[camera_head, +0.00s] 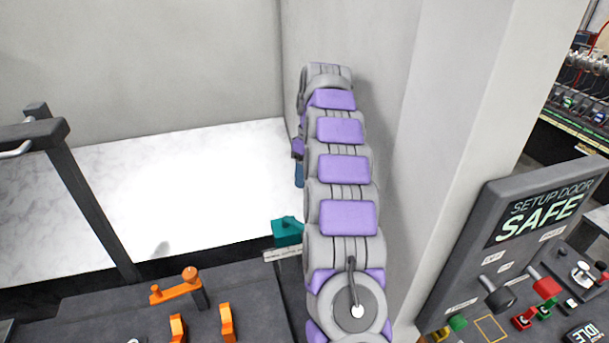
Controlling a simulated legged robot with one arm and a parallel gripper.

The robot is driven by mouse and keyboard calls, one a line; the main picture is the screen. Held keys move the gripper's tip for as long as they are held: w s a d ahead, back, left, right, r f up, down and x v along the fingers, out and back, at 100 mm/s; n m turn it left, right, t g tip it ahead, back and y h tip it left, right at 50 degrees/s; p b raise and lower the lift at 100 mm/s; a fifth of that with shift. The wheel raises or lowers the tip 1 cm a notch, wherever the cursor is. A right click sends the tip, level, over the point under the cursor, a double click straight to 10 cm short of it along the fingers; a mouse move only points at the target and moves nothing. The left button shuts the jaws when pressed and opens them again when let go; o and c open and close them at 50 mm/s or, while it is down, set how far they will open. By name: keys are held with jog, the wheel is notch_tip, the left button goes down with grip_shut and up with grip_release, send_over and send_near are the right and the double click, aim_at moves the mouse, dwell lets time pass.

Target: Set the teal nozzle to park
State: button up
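A teal block-like part (287,231), which appears to be the teal nozzle, sits at the back edge of the dark panel, just left of my arm. A pale label strip (282,254) lies just below it, too small to read. My arm hides its right side, so its setting cannot be told. My purple and grey arm runs up the middle of the view and bends over at the top. Only a small purple and dark blue part of my gripper (299,172) seems to show beyond the arm's left edge. Its fingers are hidden, and no contact with the teal part shows.
Orange levers (182,287) stand on the dark panel (105,312) at lower left. A dark frame with a handle (70,195) rises at left. A grey pillar (450,150) stands close right of my arm. A "SETUP DOOR SAFE" display (540,215) and switches are at right.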

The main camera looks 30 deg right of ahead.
jog(key=shift+w+d+r+p, duration=0.1)
jog(key=shift+d+r+p, duration=0.05)
jog(key=shift+r+p, duration=0.5)
jog(key=shift+d+r+p, duration=0.1)
jog(key=shift+r+p, duration=0.45)
jog(key=shift+r, duration=0.2)
jog(key=s+a+f+m+b, duration=0.1)
jog(key=s+a+f+b, duration=0.2)
jog(key=s+a+b, duration=0.5)
jog(key=s+a+f+m+b, duration=0.1)
jog(key=s+a+f+b, duration=0.25)
jog(key=s+a, duration=0.55)
jog(key=s+a+f+m+h+b, duration=0.1)
jog(key=s+a+f+b, duration=0.3)
jog(key=s+f, duration=0.5)
jog(key=s+a+f+m+h+b, duration=0.1)
jog(key=s+a+f+b, duration=0.4)
jog(key=s, duration=0.9)
notch_tip(320, 180, down, 5)
jog(key=shift+s+r+m+g+b, duration=0.2)
jog(key=shift+m+g+b, duration=0.25)
jog(key=shift+b, duration=0.7)
jog(key=shift+o, duration=0.4)
